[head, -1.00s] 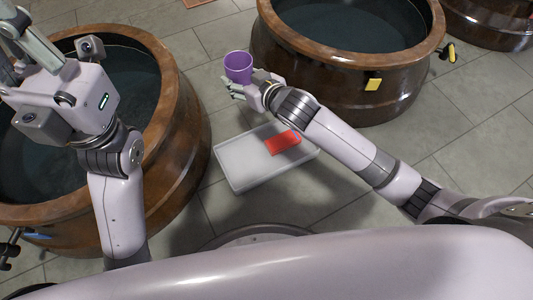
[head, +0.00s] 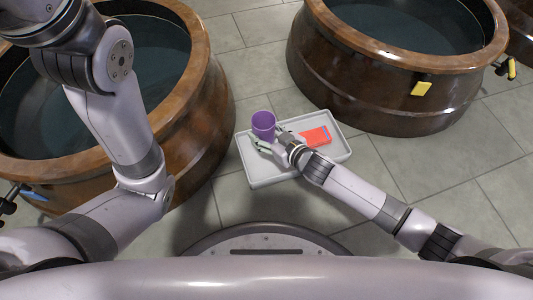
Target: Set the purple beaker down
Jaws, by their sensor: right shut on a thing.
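The purple beaker (head: 263,122) is upright over the left part of a pale grey tray (head: 262,179) in the head view. My right gripper (head: 268,139) is shut on the beaker, with its fingers around the beaker's side. I cannot tell whether the beaker's bottom touches the tray, because the fingers hide it. My left arm comes up at the left, and its gripper is out of the picture.
Large brown jars of dark liquid stand at the left (head: 213,135) and upper right (head: 345,85). A yellow tag (head: 421,89) is on the right one. Tiled floor lies between them.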

